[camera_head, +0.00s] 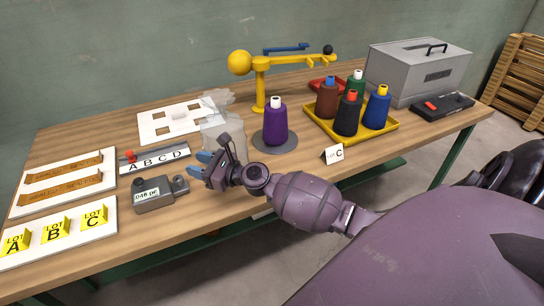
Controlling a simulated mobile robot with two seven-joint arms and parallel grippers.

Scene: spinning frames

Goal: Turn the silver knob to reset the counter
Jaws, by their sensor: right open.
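The counter (158,201) is a small grey box on the table at the left, with a white display window that seems to read "046" and more. A rounded grey part at its right end (180,184) looks like the silver knob; it is small in the picture. My right gripper (197,163) is open and empty, with blue fingertips pointing left. In the picture it is just above and to the right of the knob, apart from it. I cannot tell its exact height. My left gripper is not in view.
An A B C D slider board (153,167) lies behind the counter, and a LOT card board (75,250) lies to its left. A purple cone (275,128) on a grey disc and a translucent container (218,128) stand behind my right arm. A yellow tray (350,147) holds several cones.

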